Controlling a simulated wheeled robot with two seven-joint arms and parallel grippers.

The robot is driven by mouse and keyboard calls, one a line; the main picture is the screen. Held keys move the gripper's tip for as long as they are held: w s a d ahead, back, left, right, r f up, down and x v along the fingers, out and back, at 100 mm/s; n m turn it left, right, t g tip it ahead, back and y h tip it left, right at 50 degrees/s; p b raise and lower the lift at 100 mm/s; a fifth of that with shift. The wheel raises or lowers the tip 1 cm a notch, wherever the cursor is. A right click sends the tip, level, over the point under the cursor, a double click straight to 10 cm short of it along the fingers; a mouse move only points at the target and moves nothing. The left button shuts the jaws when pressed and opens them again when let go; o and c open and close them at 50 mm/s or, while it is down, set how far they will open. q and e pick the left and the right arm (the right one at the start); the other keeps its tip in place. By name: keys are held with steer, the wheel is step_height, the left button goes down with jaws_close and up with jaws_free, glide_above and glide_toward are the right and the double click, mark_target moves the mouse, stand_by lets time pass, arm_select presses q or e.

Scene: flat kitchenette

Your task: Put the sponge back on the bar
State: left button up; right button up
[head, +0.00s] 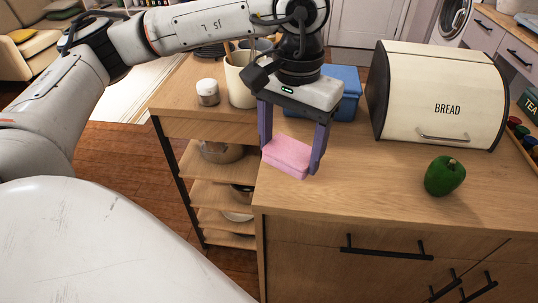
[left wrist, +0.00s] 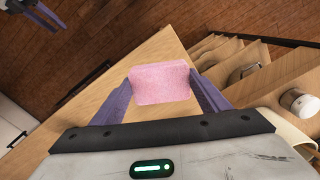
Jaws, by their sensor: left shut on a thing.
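The pink sponge (head: 287,156) is between the purple fingers of my left gripper (head: 290,152), near the front left corner of the wooden counter (head: 385,190). The fingers are shut on it. In the left wrist view the sponge (left wrist: 160,83) sits between the fingertips of the left gripper (left wrist: 160,90), with the counter corner behind it. I cannot tell for sure whether the sponge touches the counter. I make out no bar meant for the sponge in these views. My right gripper does not show in the head view.
A cream bread bin (head: 440,95) and a green pepper (head: 444,176) stand on the counter to the right. A blue box (head: 343,88) is behind my gripper. A cream utensil crock (head: 239,85) and a small jar (head: 208,92) stand to the left, above open shelves (head: 215,185).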

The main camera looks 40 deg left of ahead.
mark_target(282, 142)
arm_select(q)
steer(key=shift+w+a+r+n+b, duration=0.15)
steer(key=shift+w+a+r+b, duration=0.1)
steer(key=shift+a+r, duration=0.35)
steer(key=shift+w+a+r+n+b, duration=0.15)
steer(key=shift+w+a+r+b, duration=0.1)
steer(key=shift+a+r, duration=0.35)
step_height(282, 142, down, 5)
steer(key=shift+r, duration=0.15)
steer(key=shift+f+p, duration=0.35)
steer(key=shift+f, duration=1.75)
steer(key=shift+f, duration=0.25)
steer(key=o, duration=1)
steer(key=shift+r, duration=0.1)
steer(key=shift+c, duration=0.2)
steer(key=shift+r, duration=0.1)
step_height(282, 142, up, 12)
steer(key=shift+r, duration=0.1)
